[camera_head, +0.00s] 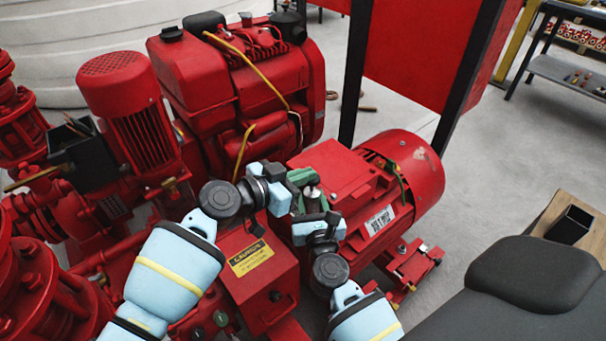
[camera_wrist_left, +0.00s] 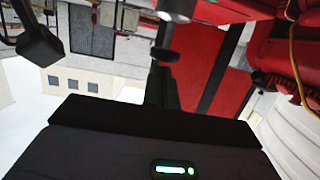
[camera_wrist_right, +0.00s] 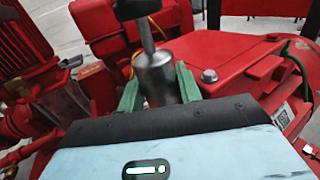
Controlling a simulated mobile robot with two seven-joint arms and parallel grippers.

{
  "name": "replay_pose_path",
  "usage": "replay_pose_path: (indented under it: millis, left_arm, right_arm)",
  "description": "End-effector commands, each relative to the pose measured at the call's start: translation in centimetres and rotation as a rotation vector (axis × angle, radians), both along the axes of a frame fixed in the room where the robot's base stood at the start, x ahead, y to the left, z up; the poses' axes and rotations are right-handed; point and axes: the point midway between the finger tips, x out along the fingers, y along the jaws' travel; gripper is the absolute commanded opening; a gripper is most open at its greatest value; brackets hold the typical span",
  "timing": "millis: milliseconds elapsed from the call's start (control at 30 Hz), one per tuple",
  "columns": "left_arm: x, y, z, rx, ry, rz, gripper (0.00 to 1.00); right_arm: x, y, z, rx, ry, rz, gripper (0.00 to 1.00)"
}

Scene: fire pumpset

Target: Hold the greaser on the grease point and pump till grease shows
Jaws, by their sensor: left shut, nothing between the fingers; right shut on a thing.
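The greaser, a silver cylinder with a thin rod, stands between the green fingers of my right gripper (camera_wrist_right: 157,88) in the right wrist view. Its metal body (camera_wrist_right: 155,70) shows there, with a dark piece at the rod's upper end. In the head view the greaser (camera_head: 312,194) is small and partly hidden by the grippers. My right gripper (camera_head: 309,203) is shut on it, above the red pumpset. My left gripper (camera_head: 297,181) is shut and empty, close beside the greaser's upper part; I cannot tell whether they touch. I cannot make out the grease point or any grease.
The red motor (camera_head: 420,175) lies right of the grippers. A red box with a yellow caution label (camera_head: 250,257) stands below them, the red engine (camera_head: 235,85) behind. A black seat-like block (camera_head: 530,275) and a small black container (camera_head: 569,225) are at the right.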

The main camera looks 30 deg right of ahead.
Motion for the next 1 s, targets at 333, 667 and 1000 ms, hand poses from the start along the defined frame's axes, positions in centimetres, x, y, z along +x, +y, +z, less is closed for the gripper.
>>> replay_pose_path:
  millis: [333, 667, 1000]
  left_arm:
    - [0.0, -0.1, -2.2, -0.002, 0.003, 0.002, 0.0]
    - [-0.1, 0.0, -3.3, 0.004, 0.002, -0.003, 0.0]
    - [-0.1, 0.1, -2.5, 0.004, 0.0, -0.003, 0.0]
  right_arm:
    - [0.0, 0.0, -0.2, 0.0, 0.003, 0.0, 0.03]
    - [0.0, 0.0, -0.2, 0.0, 0.003, 0.0, 0.03]
    - [0.0, 0.0, -0.1, 0.0, 0.002, 0.0, 0.03]
